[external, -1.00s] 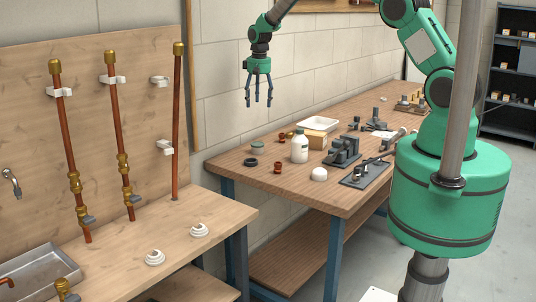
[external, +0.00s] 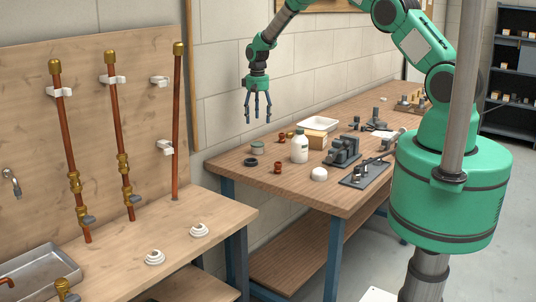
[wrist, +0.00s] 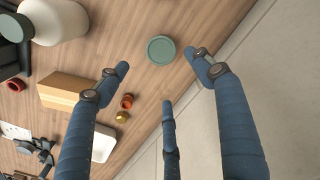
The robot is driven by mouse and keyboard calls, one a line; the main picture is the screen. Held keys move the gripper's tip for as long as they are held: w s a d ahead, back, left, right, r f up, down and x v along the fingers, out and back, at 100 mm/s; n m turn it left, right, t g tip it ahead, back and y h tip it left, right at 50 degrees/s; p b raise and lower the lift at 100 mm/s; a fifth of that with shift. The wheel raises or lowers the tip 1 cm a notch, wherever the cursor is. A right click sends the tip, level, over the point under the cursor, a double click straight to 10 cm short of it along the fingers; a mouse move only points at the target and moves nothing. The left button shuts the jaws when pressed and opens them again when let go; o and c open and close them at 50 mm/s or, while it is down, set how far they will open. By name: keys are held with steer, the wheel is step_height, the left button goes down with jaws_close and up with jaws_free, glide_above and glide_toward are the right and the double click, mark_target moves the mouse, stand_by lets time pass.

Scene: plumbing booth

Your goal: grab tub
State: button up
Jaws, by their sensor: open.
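A small tub (external: 257,146) with a grey-green lid stands at the left back edge of the wooden workbench. In the wrist view, its round lid (wrist: 160,49) shows from above, near the top middle, between my fingers. My gripper (external: 257,110) is open and empty, high above the tub and apart from it. In the wrist view, the three blue fingers of my gripper (wrist: 165,85) are spread wide around empty space.
A white bottle (external: 299,149) stands right of the tub. A black ring (external: 251,162), copper fittings (external: 278,167), a cardboard box (external: 314,140) and a white tray (external: 319,125) are nearby. The block wall (external: 225,100) is close behind the bench.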

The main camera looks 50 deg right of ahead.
glide_above(256, 142)
step_height(256, 142, down, 8)
steer(key=shift+s+d+r+p, duration=0.1)
steer(key=shift+s+p, duration=0.05)
steer(key=shift+p, duration=0.2)
steer(key=shift+a+f+p, duration=0.2)
steer(key=shift+f+p, duration=0.35)
steer(key=shift+f, duration=2.1)
steer(key=c, duration=1.2)
steer(key=shift+r, duration=0.2)
steer(key=shift+r+b, duration=0.65)
steer(key=shift+r, duration=4.2)
